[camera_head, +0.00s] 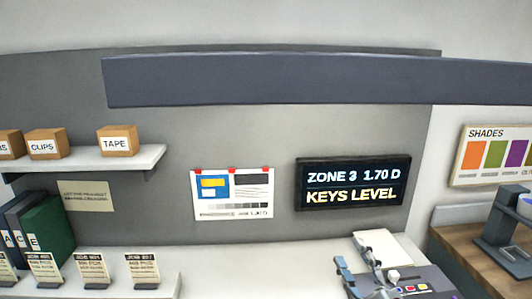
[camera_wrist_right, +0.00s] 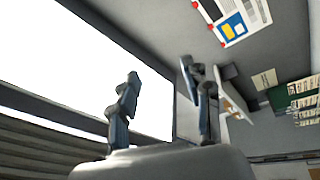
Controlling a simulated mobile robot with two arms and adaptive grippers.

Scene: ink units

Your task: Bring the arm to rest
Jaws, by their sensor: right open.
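My right gripper (camera_head: 349,250) shows at the bottom of the head view, right of centre, as two grey-blue fingers. In the right wrist view its two fingers (camera_wrist_right: 161,75) stand apart with nothing between them. In the head view it is by the left side of a dark unit with coloured buttons (camera_head: 415,288), partly cut off by the bottom edge. I cannot tell if they touch. My left gripper is in neither view.
A lit screen (camera_head: 352,183) reads "ZONE 3 1.70 D" and "KEYS LEVEL". A colour print (camera_head: 232,194) hangs beside it. A wooden bench (camera_head: 462,253) is at right.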

